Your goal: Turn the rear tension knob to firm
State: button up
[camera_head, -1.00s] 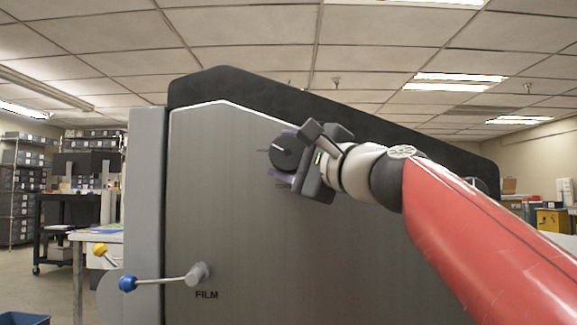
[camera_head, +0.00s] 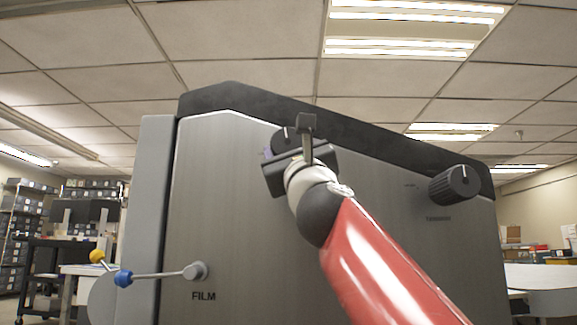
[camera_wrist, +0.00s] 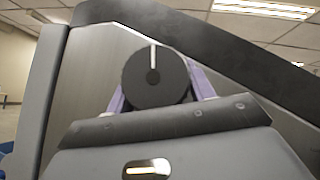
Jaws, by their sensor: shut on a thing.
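A round black knob (camera_head: 284,139) sits high on the grey metal side panel of the machine (camera_head: 240,230). My gripper (camera_head: 285,150) is at this knob, partly covering it. In the wrist view the knob (camera_wrist: 155,76) stands between the two purple fingers of my gripper (camera_wrist: 157,90), which are shut on it. Its white pointer line points straight up. A second black ribbed knob (camera_head: 455,184) is farther right on the panel, with its pointer up and a small label below too blurred to read surely. I cannot tell from labels which knob is the rear one.
A black sloping cover (camera_head: 330,125) runs above the panel. Shelves (camera_head: 18,220) stand far left.

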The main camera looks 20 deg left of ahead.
jog(key=shift+m+t+h+b, duration=0.3)
jog(key=shift+m+t+h, duration=0.8)
jog(key=shift+m+h, duration=0.95)
jog(key=shift+m, duration=0.55)
jog(key=o, duration=1)
jog(key=shift+c, duration=0.2)
